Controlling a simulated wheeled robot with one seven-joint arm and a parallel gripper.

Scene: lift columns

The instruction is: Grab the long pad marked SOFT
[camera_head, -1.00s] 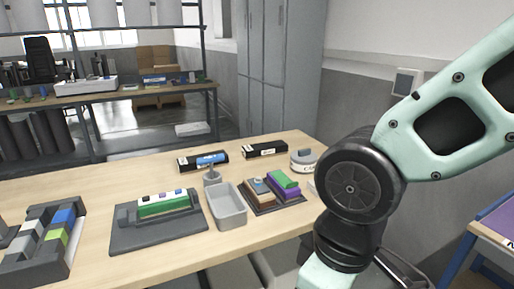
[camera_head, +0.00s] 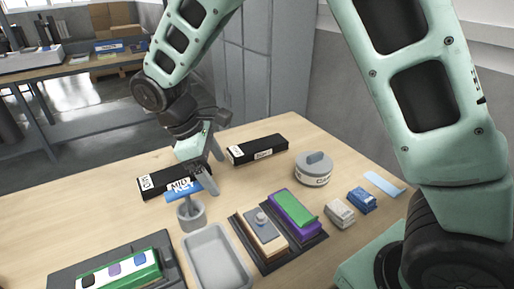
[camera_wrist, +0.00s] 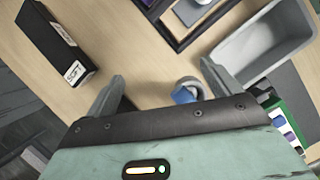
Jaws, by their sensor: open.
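A long black pad with a white end label reading SOFT lies on the table at the left of the wrist view (camera_wrist: 58,45). It appears to be the right-hand black pad in the head view (camera_head: 262,149), where its label is too small to read. My gripper (camera_head: 207,172) is above the back of the table, left of that pad and apart from it. In the wrist view my gripper (camera_wrist: 162,85) has its fingers spread with nothing held between them. The SOFT pad is outside the left finger.
Another black pad (camera_head: 152,184) lies left, partly behind a blue-topped item in a grey cup (camera_head: 192,217). A grey bin (camera_head: 216,258), a dark tray with blocks (camera_head: 318,238), and a round lidded container (camera_head: 313,170) stand nearer. Bare wood surrounds the SOFT pad.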

